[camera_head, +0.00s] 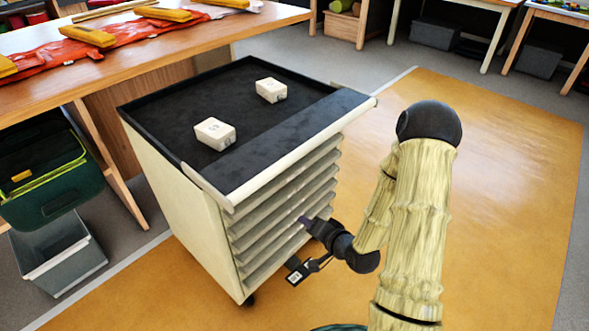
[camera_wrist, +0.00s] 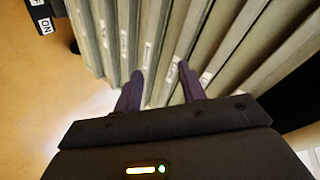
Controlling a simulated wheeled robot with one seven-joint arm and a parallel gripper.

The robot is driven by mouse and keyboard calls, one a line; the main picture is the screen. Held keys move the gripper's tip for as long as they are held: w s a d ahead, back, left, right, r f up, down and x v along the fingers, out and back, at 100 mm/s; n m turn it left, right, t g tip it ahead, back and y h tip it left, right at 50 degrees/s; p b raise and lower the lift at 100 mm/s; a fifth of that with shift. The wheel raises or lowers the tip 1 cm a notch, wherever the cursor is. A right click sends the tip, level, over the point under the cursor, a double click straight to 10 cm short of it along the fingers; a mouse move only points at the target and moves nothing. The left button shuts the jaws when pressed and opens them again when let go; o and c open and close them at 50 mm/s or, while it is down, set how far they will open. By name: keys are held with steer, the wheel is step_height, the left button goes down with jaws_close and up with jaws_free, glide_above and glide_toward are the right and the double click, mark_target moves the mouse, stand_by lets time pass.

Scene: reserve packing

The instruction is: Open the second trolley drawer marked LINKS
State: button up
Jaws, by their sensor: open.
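The cream trolley (camera_head: 180,205) has a stack of several shallow drawers (camera_head: 272,222) down its front, and all look shut. Small white labels sit on the drawer fronts (camera_wrist: 124,42) in the wrist view, too blurred to read, so I cannot tell which is LINKS. My gripper (camera_head: 305,222) is in front of the drawers, around the middle to lower part of the stack. In the wrist view my gripper (camera_wrist: 160,72) has its two dark purple fingers apart, pointing at the drawer fronts. Nothing shows held; whether the fingertips touch a drawer edge is unclear.
Two small white boxes (camera_head: 215,133) (camera_head: 271,90) stand on the trolley's black top. A wooden table (camera_head: 170,55) is behind left, with a grey bin (camera_head: 60,255) below. A black tagged piece (camera_head: 297,273) hangs near my gripper. The orange floor (camera_head: 500,200) to the right is clear.

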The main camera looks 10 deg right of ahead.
steer(key=r+m+t, duration=0.1)
steer(key=m+t, duration=0.1)
steer(key=d+r+m+t+p, duration=0.1)
steer(key=r+m+t, duration=0.1)
steer(key=m, duration=0.1)
steer(key=d+r+m+t+h+p, duration=0.1)
steer(key=r+m+t, duration=0.1)
steer(key=m, duration=0.1)
steer(key=shift+s+d, duration=0.25)
steer(key=shift+s, duration=0.1)
steer(key=shift+w, duration=0.1)
steer(key=b+x, duration=0.1)
steer(key=b, duration=0.1)
steer(key=b+x, duration=0.3)
steer(key=b, duration=0.1)
steer(key=shift+w+f+b, duration=0.25)
steer(key=shift+w+b, duration=0.05)
steer(key=shift+w, duration=0.05)
steer(key=b, duration=0.5)
steer(key=shift+w+a, duration=0.25)
steer(key=shift+w, duration=0.15)
